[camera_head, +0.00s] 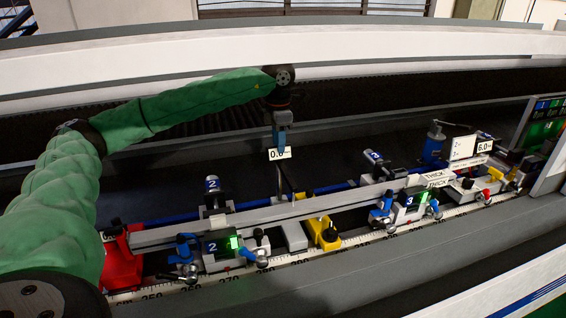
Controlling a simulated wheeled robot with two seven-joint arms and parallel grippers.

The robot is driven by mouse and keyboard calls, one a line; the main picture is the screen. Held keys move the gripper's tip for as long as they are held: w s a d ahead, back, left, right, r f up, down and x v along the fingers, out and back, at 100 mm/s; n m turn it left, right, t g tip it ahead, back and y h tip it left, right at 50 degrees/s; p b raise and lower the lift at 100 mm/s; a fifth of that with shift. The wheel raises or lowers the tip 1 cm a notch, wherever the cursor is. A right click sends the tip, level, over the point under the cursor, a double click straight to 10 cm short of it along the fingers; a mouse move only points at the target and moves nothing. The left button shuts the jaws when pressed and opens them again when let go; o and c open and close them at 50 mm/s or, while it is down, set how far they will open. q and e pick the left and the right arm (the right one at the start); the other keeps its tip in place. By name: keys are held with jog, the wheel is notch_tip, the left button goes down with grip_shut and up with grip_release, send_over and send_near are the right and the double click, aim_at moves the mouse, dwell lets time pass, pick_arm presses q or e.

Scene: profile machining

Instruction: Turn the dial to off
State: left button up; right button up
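My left arm, in a green sleeve, comes in from the left and reaches over the machine. No held object is clear. I cannot pick out a dial with certainty; the knobs and levers along the machine are small. My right gripper is not in view.
Clamp units numbered 2 (222,247) and 3 (410,201) have green displays and levers. A yellow block (323,234) stands between them. A red block (122,262) is at the left end. A ruler (345,245) runs along the front. A screen panel (545,128) is far right.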

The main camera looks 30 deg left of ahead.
pick_arm(q)
grip_shut()
jog(key=shift+f+m+b, duration=0.15)
jog(key=shift+m+b, duration=0.4)
jog(key=shift+m, duration=0.05)
jog(key=m+b, duration=0.1)
jog(key=m, duration=0.1)
jog(key=shift+m, duration=0.3)
jog(key=shift+m+b, duration=0.3)
jog(key=shift+m, duration=0.1)
